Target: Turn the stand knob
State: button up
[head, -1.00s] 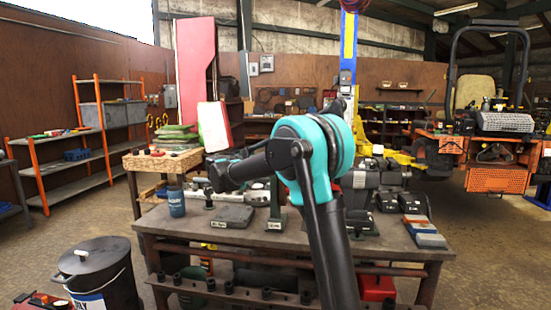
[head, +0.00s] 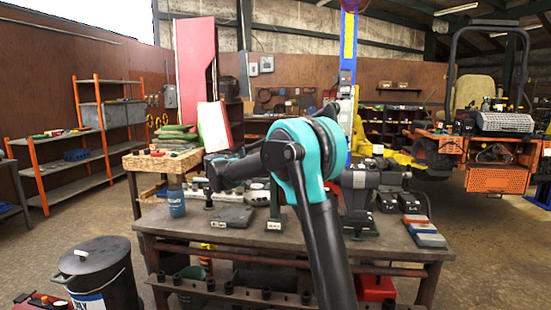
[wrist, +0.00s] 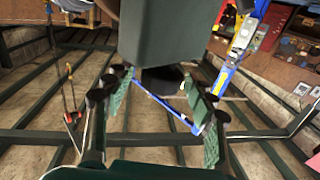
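The stand is a dark green block (wrist: 160,30) filling the top middle of the wrist view. Its black round knob (wrist: 162,80) juts from its near end. My gripper (wrist: 157,88) is open, with one green-padded finger on each side of the knob. Gaps show between the pads and the knob, and I see no contact. In the head view, a dark green post with a small label (head: 275,210) stands on the workbench (head: 180,227), behind my bent arm. I cannot make out the knob or my fingertips there.
A blue cup (head: 177,203) and a dark flat case (head: 232,216) stand on the bench's left part. A black vise-like tool (head: 360,190) and coloured blocks (head: 426,235) are on the right. A lidded black bucket (head: 100,275) stands on the floor at front left.

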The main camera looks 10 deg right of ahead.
jog(key=v, duration=1.2)
